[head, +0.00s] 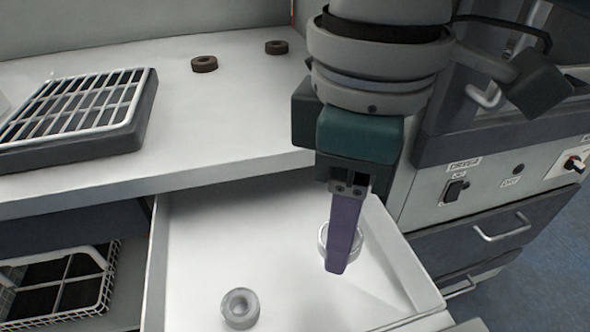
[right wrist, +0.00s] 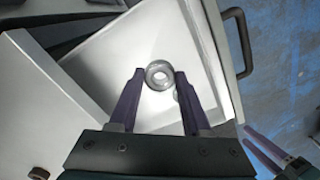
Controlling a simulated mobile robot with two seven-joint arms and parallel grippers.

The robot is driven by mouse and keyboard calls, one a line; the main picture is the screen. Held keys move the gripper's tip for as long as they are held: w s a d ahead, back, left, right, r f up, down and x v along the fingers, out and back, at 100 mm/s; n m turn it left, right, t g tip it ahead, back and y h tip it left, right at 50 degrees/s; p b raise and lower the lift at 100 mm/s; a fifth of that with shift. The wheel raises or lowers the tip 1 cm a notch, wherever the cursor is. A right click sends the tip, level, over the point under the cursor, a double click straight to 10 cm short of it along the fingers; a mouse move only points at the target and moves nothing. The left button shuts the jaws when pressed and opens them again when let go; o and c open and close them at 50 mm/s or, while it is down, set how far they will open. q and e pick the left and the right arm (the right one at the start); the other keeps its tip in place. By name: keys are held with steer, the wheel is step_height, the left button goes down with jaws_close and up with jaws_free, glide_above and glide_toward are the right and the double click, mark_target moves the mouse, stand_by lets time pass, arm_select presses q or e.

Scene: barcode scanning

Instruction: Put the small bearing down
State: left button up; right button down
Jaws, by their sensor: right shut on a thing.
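My right gripper (head: 338,268) reaches down into the open white drawer (head: 190,240). It is shut on a pale metal ring, the small bearing (head: 324,236), partly hidden behind a purple finger in the head view. In the right wrist view the bearing (right wrist: 160,66) sits between the two fingertips of the right gripper (right wrist: 160,76). The gap between it and the drawer floor is hard to judge. A second silvery ring (head: 240,308) lies in the drawer, nearer the front left. Purple fingers, likely my left gripper (right wrist: 266,152), show at the lower right of the right wrist view.
Two dark brown rings (head: 204,64) (head: 276,47) lie on the white counter (head: 240,120). A dark tray with a white rack (head: 85,105) stands at left. A wire basket (head: 60,285) is below. The drawer floor between the two silvery rings is clear.

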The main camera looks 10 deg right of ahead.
mark_target(333, 288)
step_height(333, 288, down, 4)
steer(key=shift+r+b, duration=0.1)
steer(key=shift+b, duration=0.25)
step_height(333, 288, down, 4)
steer(key=shift+s+f+b, duration=0.1)
steer(key=shift+f+b, duration=0.05)
steer(key=shift+b, duration=0.55)
steer(key=shift+f, duration=0.1)
steer(key=shift+c, duration=1.8)
jaws_free()
